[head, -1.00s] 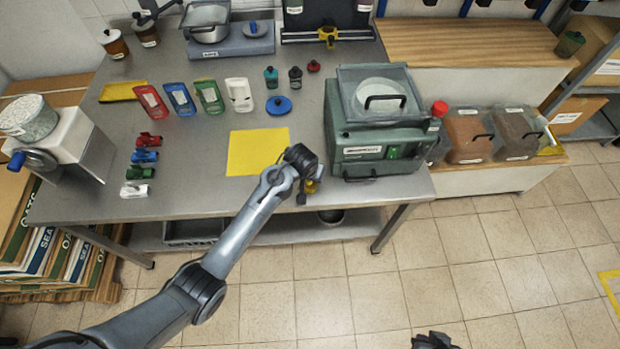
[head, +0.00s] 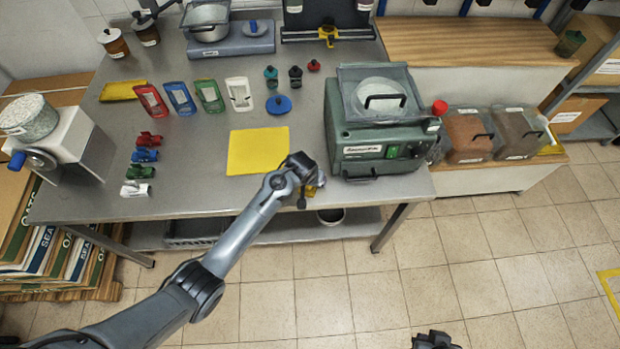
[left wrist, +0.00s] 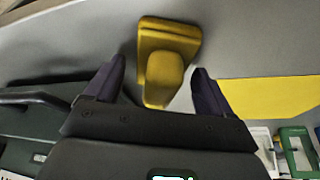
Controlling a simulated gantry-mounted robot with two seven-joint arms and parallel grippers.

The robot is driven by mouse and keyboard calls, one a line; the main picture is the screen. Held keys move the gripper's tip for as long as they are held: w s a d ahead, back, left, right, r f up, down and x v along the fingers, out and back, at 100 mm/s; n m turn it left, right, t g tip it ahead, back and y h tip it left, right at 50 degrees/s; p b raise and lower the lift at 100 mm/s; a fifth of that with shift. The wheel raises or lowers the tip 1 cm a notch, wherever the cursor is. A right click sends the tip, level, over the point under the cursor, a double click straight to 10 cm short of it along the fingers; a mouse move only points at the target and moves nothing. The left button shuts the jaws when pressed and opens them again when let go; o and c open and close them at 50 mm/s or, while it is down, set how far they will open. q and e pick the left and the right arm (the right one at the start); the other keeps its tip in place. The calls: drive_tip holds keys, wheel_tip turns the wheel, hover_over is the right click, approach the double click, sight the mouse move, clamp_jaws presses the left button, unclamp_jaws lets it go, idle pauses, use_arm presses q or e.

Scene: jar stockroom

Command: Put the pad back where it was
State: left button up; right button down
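A yellow block with a rounded knob (left wrist: 166,68) stands on the grey table near its front edge. Only a sliver of it shows in the head view (head: 318,181), beside my left gripper (head: 308,186). In the left wrist view my left gripper (left wrist: 159,66) is open, with its dark fingers on either side of the block and gaps visible. A flat yellow square (head: 258,151) lies on the table to the left of the gripper. I cannot tell which yellow thing is the pad. My right gripper (head: 435,341) shows only in part at the bottom edge.
A green machine (head: 377,125) stands close to the right of my left gripper. Small red, blue, green and white pieces (head: 145,156) line the table's left side. Colored frames (head: 181,99) stand behind. A blue lid (head: 279,105) lies beyond the yellow square.

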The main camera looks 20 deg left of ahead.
sight(306, 192)
use_arm(q)
drive_tip(key=shift+s+r, duration=0.15)
drive_tip(key=shift+r, duration=0.35)
drive_tip(key=v, duration=1)
drive_tip(key=s+a+m, duration=0.1)
drive_tip(key=s+a, duration=0.1)
drive_tip(key=s, duration=1.3)
drive_tip(key=s+a+m, duration=0.1)
drive_tip(key=s+a, duration=0.1)
drive_tip(key=s, duration=1.3)
drive_tip(key=shift+f+m+g, duration=0.3)
drive_tip(key=shift+f+g, duration=0.1)
drive_tip(key=shift+p, duration=0.3)
wheel_tip(306, 192, up, 11)
drive_tip(key=p, duration=1)
drive_tip(key=shift+f, duration=0.2)
